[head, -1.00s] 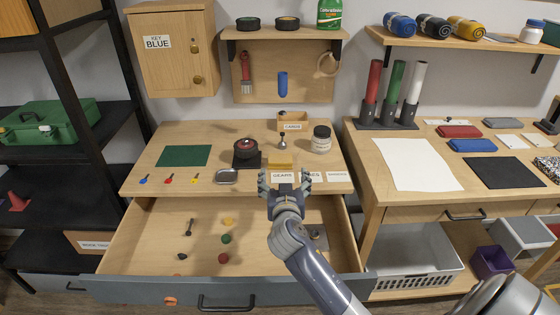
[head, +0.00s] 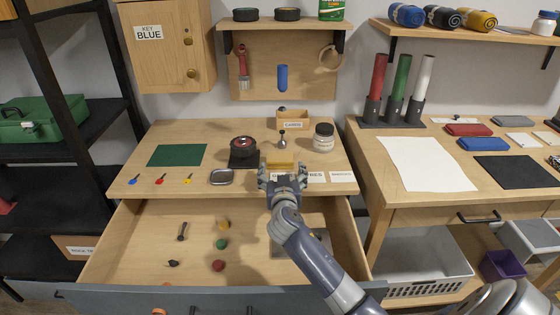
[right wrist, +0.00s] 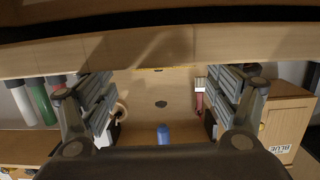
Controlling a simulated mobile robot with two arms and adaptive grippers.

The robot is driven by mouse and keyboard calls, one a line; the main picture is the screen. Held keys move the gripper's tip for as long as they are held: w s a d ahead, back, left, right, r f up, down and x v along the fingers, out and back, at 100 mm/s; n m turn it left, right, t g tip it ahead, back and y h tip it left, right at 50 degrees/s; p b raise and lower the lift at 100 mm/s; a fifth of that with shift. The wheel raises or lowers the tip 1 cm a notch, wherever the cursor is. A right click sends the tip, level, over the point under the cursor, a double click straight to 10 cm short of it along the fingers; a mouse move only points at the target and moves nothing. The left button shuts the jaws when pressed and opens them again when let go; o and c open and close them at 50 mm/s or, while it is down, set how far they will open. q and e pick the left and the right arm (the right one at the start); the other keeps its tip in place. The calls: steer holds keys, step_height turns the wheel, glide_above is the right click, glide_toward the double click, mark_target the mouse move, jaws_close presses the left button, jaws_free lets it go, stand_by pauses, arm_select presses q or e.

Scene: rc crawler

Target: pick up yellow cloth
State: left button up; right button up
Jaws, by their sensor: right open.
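A small folded yellow piece (head: 280,164), which looks like cloth, lies near the front edge of the wooden desk in the head view. My right gripper (head: 284,176) is just in front of it, over the desk's front edge. The gripper's fingers hide part of the yellow piece's lower side, and I cannot tell if they touch it. In the right wrist view the two fingers (right wrist: 161,85) are wide apart with nothing between them. A rolled yellow cloth (head: 478,20) also lies on the upper right shelf. My left gripper is not in view.
The desk's drawer (head: 130,250) stands open below with several small parts in it. A metal tray (head: 222,177), a black-and-red round item (head: 243,147) and a jar (head: 323,137) stand around the yellow piece. A card box (head: 293,119) is behind.

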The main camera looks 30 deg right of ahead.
mark_target(280, 161)
steer(key=shift+w+d+r, duration=0.2)
steer(key=shift+w+d, duration=0.05)
steer(key=shift+w, duration=0.25)
steer(key=shift+p+x, duration=0.45)
steer(key=shift+x, duration=1.65)
steer(key=shift+a, duration=0.1)
steer(key=shift+c, duration=0.3)
steer(key=c, duration=0.7)
